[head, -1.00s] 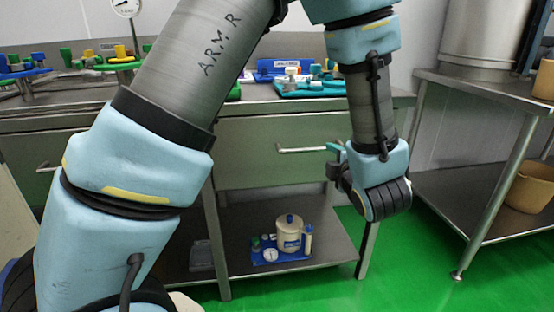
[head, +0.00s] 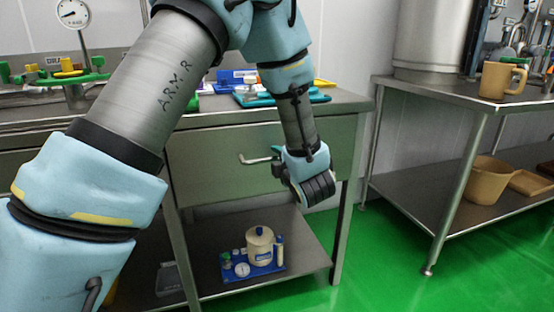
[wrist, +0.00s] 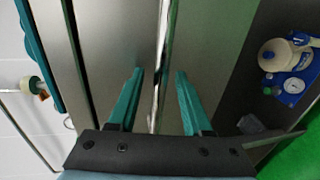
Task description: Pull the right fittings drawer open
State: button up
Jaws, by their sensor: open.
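The right fittings drawer (head: 215,160) is a grey metal front under the worktop in the head view. It looks shut. Its bar handle (head: 254,159) runs across the front, and its right end is hidden behind my gripper (head: 279,160). In the wrist view the handle (wrist: 163,45) shows as a bright bar between the two teal fingers of my gripper (wrist: 160,74). The fingers are open, one on each side of the bar in the picture. I see a gap on both sides. How deep the bar lies between them I cannot tell.
The lower shelf (head: 205,292) holds a blue tray (head: 236,276) with a cream jug (head: 260,243). A teal tray (head: 318,98) lies on the worktop above. A second metal table (head: 395,94) stands at right, with green floor (head: 375,250) between.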

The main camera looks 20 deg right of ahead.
grip_shut()
dwell(0.4)
dwell(1.1)
